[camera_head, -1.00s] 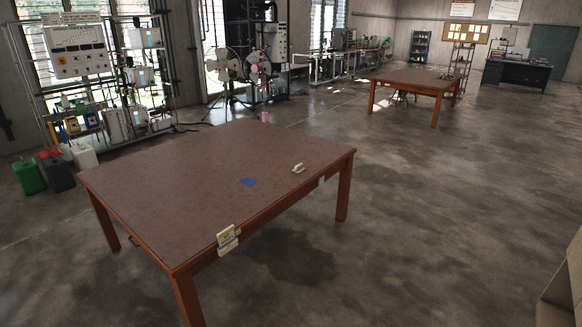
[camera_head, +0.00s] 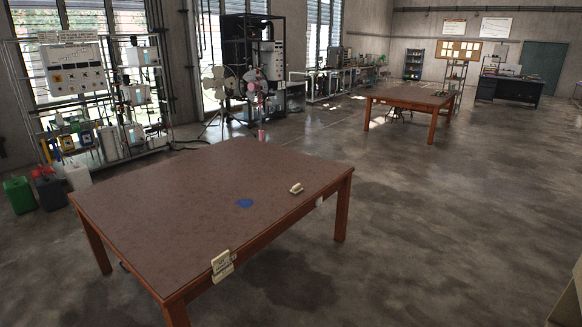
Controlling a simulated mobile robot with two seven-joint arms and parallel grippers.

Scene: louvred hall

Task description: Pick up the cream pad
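A small cream object (camera_head: 296,188) lies on the brown table (camera_head: 170,195), near its right front edge. It looks like a block or pad with a raised part on top. A second cream piece (camera_head: 221,261) sits at the table's front edge, partly overhanging it, with faint dark marks. I cannot tell for certain which of these is the cream pad. A flat blue patch (camera_head: 245,203) lies on the tabletop between them. Neither of my grippers is in view.
Open concrete floor (camera_head: 430,230) lies right of the table. A similar table (camera_head: 408,97) stands farther back. Coloured canisters (camera_head: 48,189) and an equipment rack (camera_head: 95,95) are at the left. A pale object (camera_head: 568,302) cuts into the lower right corner.

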